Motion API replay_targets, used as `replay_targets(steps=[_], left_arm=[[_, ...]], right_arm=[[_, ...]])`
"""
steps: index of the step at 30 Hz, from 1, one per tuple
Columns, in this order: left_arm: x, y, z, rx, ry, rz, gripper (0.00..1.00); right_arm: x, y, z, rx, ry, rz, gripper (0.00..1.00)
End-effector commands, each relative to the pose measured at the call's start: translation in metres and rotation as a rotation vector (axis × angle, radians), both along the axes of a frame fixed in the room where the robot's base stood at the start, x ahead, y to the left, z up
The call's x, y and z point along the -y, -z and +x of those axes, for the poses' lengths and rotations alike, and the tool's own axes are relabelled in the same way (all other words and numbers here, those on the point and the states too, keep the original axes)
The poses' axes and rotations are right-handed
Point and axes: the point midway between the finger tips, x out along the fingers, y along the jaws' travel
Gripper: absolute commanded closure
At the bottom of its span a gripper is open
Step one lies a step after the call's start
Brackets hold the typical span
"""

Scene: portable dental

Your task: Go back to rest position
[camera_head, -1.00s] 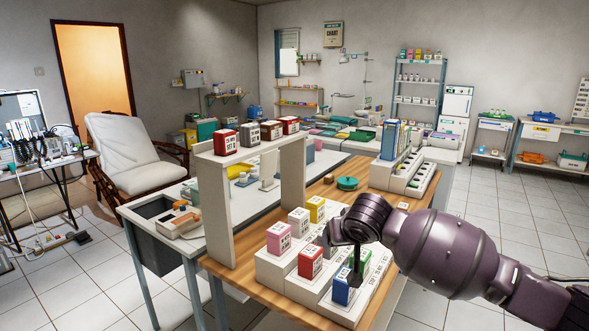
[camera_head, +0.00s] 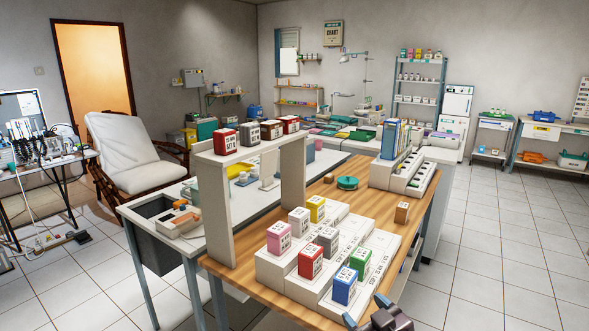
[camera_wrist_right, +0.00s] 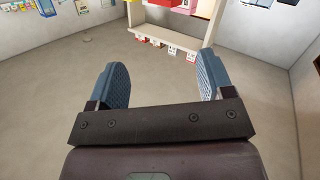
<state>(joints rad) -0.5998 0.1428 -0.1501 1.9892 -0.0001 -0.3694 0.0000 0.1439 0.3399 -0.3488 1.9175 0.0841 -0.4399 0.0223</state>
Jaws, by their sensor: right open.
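My right gripper (camera_head: 368,312) shows only in part at the bottom edge of the head view, in front of the wooden table's near right end. In the right wrist view its two blue-grey fingers (camera_wrist_right: 160,85) stand wide apart with nothing between them. My left gripper is in neither view.
The wooden table (camera_head: 341,204) holds a stepped white rack (camera_head: 325,286) with several colored boxes, including a blue box (camera_head: 345,287) nearest my right gripper. A white shelf stand (camera_head: 218,208) carries several boxes. Tiled floor to the right (camera_head: 490,240) is clear.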

Motion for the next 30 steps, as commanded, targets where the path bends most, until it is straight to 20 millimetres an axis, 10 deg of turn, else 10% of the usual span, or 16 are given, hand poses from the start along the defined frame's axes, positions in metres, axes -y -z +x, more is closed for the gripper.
replay_targets(steps=[21,30], left_arm=[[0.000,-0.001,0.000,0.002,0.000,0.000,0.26],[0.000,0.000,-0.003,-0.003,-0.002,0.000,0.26]], right_arm=[[0.124,0.188,-0.234,-0.412,0.410,0.058,0.26],[0.127,0.203,-0.263,-0.468,0.431,0.056,0.26]])
